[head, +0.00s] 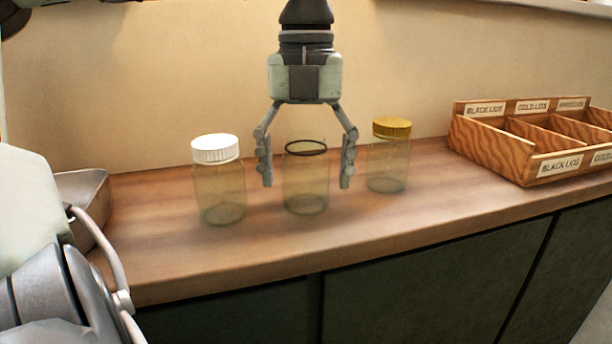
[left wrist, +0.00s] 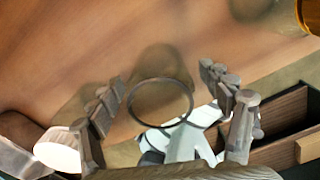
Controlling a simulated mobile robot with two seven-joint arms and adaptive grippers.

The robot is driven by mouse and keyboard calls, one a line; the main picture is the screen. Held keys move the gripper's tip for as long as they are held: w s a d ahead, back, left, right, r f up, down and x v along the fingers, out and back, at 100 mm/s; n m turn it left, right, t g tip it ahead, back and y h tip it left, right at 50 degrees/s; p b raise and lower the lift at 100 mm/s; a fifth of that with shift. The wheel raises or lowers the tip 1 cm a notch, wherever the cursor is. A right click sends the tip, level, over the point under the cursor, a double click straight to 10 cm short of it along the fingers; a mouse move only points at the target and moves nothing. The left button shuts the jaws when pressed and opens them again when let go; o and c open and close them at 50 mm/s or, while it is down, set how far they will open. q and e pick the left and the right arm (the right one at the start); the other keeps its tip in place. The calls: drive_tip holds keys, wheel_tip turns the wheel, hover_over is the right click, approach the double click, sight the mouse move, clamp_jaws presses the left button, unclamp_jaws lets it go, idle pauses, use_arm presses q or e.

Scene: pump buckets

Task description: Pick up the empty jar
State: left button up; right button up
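The empty jar (head: 306,200) is clear, lidless and dark-rimmed, and stands upright on the wooden counter (head: 330,240) between two lidded jars. My left gripper (head: 306,186) comes down from above, open, with one finger on each side of the jar. Gaps show between the fingers and the jar wall in the head view. In the left wrist view, the jar's rim (left wrist: 160,80) lies between the spread fingers of the gripper (left wrist: 163,82). My right gripper is not in view.
A white-lidded jar (head: 219,190) stands to the left and a gold-lidded jar (head: 388,165) to the right, both close to my fingers. A wooden compartment box (head: 500,150) with labels is at the right. A metal tray (head: 90,190) is at the left. The front counter is clear.

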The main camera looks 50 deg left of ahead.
use_arm(q)
drive_tip(key=c, duration=1.3)
drive_tip(key=shift+r, duration=0.1)
